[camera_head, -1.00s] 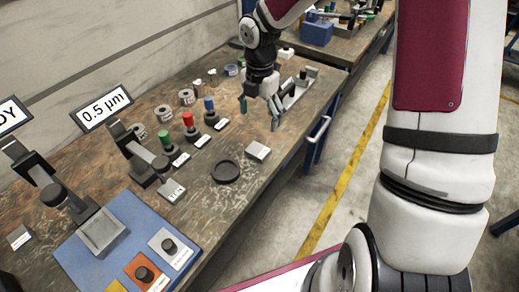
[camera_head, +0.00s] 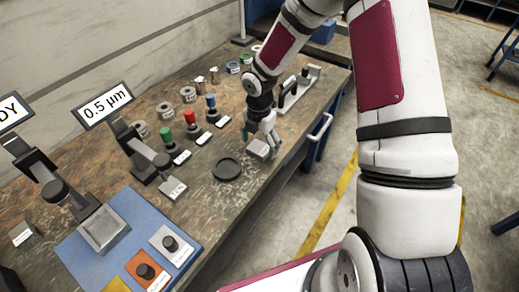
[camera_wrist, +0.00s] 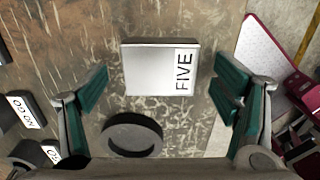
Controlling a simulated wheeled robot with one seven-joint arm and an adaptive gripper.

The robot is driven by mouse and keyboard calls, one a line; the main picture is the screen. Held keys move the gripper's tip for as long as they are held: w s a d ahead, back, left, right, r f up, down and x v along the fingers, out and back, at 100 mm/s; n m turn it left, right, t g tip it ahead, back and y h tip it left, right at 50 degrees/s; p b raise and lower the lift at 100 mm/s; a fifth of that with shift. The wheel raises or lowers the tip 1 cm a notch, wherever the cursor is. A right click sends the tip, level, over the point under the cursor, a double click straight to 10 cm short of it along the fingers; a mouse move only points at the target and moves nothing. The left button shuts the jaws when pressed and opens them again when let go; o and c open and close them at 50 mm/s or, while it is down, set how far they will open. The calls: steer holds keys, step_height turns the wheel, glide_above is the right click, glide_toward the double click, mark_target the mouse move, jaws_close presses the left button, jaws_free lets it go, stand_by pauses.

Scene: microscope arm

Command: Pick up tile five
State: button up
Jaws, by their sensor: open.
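Tile five is a flat square silver tile with a white label reading FIVE. It lies flat on the worn bench top and shows in the wrist view (camera_wrist: 160,68) and in the head view (camera_head: 258,148). My gripper (camera_head: 262,138) is above it, pointing down. In the wrist view my gripper (camera_wrist: 168,95) is open, with one teal-padded finger on each side of the tile and nothing between them touching it. The exact height above the tile is hard to tell.
A round black dish (camera_wrist: 132,135) sits close to the tile. Capped red, green and blue pieces (camera_head: 188,119) stand beyond it. A second labelled tile (camera_head: 173,188) lies by the gauge stand (camera_head: 140,150). The bench front edge is near tile five.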

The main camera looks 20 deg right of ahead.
steer(key=shift+f, duration=0.35)
steer(key=shift+c, duration=0.6)
steer(key=c, duration=1.7)
steer(key=shift+r, duration=0.1)
